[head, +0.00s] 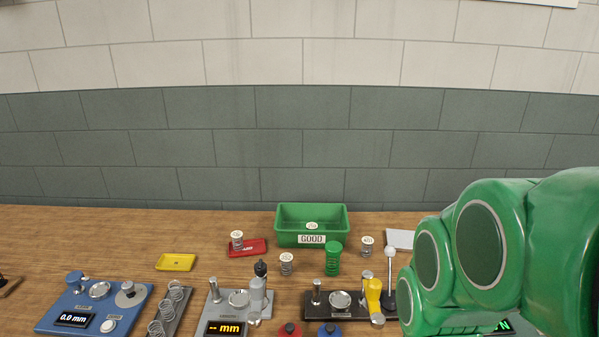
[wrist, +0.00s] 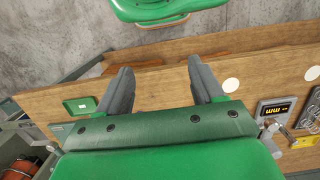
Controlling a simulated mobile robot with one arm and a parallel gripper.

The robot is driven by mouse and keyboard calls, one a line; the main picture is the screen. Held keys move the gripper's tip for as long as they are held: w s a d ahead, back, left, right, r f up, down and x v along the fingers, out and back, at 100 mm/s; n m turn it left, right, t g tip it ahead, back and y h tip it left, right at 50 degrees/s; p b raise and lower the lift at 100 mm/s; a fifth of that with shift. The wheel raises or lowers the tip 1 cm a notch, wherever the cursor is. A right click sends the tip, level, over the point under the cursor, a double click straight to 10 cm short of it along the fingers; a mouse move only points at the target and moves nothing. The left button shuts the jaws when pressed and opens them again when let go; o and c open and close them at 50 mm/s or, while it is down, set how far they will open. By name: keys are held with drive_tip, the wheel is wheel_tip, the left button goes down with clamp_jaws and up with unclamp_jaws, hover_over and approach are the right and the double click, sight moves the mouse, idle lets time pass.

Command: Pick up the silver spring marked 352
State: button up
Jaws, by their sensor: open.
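Several silver springs with white round tags stand on the bench in the head view. One spring (head: 237,241) is on a red tray, one (head: 286,264) stands in the middle, and one (head: 367,246) stands right of the green bin. Another tag (head: 312,226) shows inside the bin. The marks are too small to read, so I cannot tell which is 352. My gripper (wrist: 164,82) is open and empty in the wrist view, its two grey fingers wide apart. No spring shows between them. In the head view only my green arm shows, at the right.
The green bin (head: 281,239) labelled GOOD stands at the back. A red tray (head: 258,245) and a yellow tray (head: 176,262) lie left. Blue, grey and black devices line the front. Bare wood lies back left.

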sight(282, 258)
drive_tip(key=shift+r, duration=0.1)
